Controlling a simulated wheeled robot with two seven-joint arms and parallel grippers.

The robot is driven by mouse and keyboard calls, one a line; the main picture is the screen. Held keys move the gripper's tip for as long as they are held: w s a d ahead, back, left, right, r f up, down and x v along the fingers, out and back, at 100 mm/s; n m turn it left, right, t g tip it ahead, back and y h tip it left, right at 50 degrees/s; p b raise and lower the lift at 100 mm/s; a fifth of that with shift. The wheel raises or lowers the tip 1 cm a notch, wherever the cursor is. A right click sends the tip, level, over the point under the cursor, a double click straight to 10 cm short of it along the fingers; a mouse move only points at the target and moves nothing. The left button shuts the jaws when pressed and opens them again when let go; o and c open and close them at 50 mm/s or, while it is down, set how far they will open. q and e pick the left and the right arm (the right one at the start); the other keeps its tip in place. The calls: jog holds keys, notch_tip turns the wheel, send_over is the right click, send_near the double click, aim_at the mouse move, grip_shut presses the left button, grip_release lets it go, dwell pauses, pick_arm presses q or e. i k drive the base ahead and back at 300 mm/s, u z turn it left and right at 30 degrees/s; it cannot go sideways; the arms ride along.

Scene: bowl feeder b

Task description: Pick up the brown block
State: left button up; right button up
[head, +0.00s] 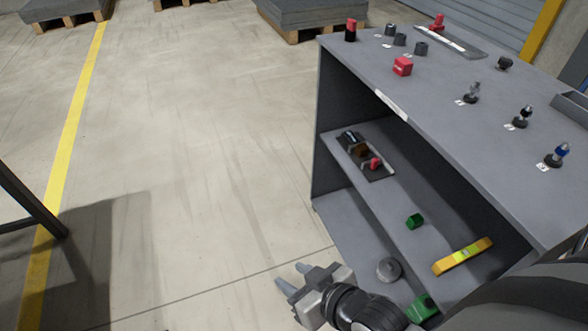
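A small brown block (361,150) sits in a dark tray (378,177) on the middle shelf of the grey workbench, near the shelf's left end. A red piece (375,164) lies just in front of it, and a dark piece with a light blue part (350,137) lies behind it. My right gripper (291,277) is low in front of the bench, over the floor, well below and left of the brown block. Its two fingers are apart with nothing between them. My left gripper is not in view.
A grey round part (388,269) lies lower down.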

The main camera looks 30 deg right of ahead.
aim_at(361, 149)
jog(key=u, duration=0.4)
jog(key=i, duration=0.9)
jog(key=z, duration=0.95)
jog(key=i, duration=1.5)
jog(key=z, duration=1.75)
jog(key=i, duration=0.35)
jog(key=z, duration=0.35)
